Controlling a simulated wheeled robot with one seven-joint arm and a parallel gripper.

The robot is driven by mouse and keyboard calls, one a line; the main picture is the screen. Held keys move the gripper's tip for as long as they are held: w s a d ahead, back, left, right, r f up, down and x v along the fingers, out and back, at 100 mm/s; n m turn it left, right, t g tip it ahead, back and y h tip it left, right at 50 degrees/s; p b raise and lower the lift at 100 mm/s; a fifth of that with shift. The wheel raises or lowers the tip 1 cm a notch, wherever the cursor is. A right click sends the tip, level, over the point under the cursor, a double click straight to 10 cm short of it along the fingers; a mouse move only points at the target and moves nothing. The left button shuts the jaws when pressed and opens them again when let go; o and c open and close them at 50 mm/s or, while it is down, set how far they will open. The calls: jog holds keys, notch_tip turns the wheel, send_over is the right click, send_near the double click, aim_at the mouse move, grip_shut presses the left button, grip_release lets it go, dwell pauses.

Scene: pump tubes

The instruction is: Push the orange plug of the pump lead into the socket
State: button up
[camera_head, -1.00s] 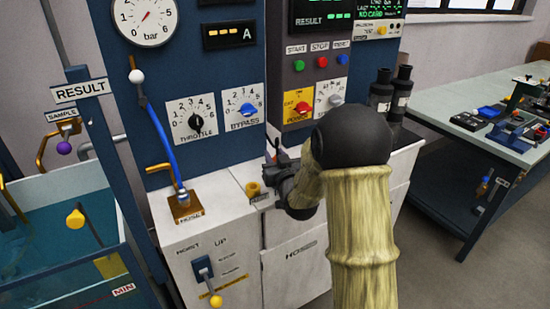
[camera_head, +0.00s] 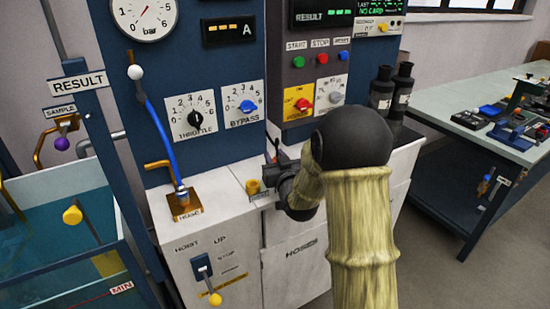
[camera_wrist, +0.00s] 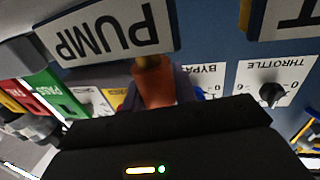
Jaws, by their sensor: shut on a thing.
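My gripper (camera_head: 276,154) is in front of the blue and grey panels, just above the white counter, largely hidden by its own wrist and my arm in the head view. In the wrist view an orange plug (camera_wrist: 153,84) sits between the dark fingers, and my gripper (camera_wrist: 157,98) is shut on it. A white PUMP sign (camera_wrist: 108,32) appears upside down, close beyond the plug. I cannot pick out the socket or tell whether the plug touches it. The lead is not clearly visible.
A small yellow fitting (camera_head: 253,187) stands on the counter left of my gripper. A blue hose (camera_head: 159,135) runs down to the brass HOSE plate (camera_head: 184,205). Two black cylinders (camera_head: 382,90) stand behind my arm on the right. A workbench (camera_head: 475,128) is farther right.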

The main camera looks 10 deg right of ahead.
jog(key=shift+f+b, duration=0.65)
jog(key=shift+f, duration=0.15)
jog(key=o, duration=1)
jog(key=shift+o, duration=0.2)
jog(key=shift+s, duration=0.1)
jog(key=s+d+b, duration=0.1)
jog(key=s+b, duration=0.2)
jog(key=s, duration=0.8)
jog(key=shift+s+f, duration=0.25)
jog(key=shift+s, duration=0.1)
jog(key=shift+b, duration=0.6)
jog(key=b, duration=0.2)
jog(key=shift+s+d+b, duration=0.1)
jog(key=shift+s+b, duration=0.25)
jog(key=shift+b, duration=0.05)
